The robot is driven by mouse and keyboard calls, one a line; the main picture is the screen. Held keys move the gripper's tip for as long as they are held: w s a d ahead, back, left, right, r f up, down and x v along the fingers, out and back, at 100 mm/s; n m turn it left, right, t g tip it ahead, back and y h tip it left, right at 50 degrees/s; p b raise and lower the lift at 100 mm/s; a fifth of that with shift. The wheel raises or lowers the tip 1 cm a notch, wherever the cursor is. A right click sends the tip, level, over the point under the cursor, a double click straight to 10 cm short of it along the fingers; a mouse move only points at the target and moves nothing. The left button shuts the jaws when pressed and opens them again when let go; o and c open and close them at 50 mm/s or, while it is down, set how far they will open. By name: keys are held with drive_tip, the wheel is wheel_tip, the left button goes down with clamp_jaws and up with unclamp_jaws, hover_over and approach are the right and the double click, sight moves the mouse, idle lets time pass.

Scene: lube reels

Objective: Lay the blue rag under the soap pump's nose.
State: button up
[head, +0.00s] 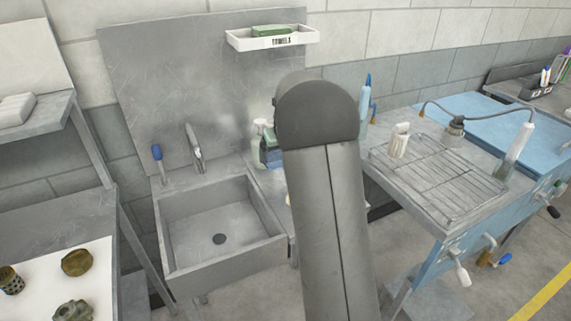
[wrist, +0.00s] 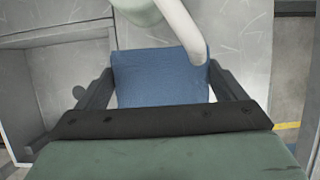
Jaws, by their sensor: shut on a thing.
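The blue rag (wrist: 160,80) is folded into a flat pad and sits between the two grey fingers of my gripper (wrist: 160,72), which is shut on it. The soap pump is a pale green bottle (wrist: 140,10) at the top of the wrist view. Its white curved nose (wrist: 184,28) reaches over the far right part of the rag. I cannot tell the height between nose and rag. In the head view the pump (head: 261,130) stands right of the sink, partly behind my arm. My gripper is hidden there.
The sink (head: 222,232) with its tap (head: 194,148) lies left of the pump. A white shelf (head: 272,39) with a green bar hangs above. A wire rack (head: 440,175) and bottles occupy the bench at right. The counter around the pump is narrow.

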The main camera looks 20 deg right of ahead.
drive_tip(key=d+f, duration=0.1)
drive_tip(key=w+f, duration=0.1)
drive_tip(key=w+d+f, duration=0.1)
drive_tip(key=f, duration=0.1)
drive_tip(key=shift+d, duration=0.3)
drive_tip(key=shift+d+f+p, duration=0.15)
drive_tip(key=shift+f+p, duration=0.45)
drive_tip(key=shift+f, duration=1.1)
drive_tip(key=shift+f, duration=0.2)
drive_tip(key=o, duration=0.8)
drive_tip(key=shift+r, duration=0.15)
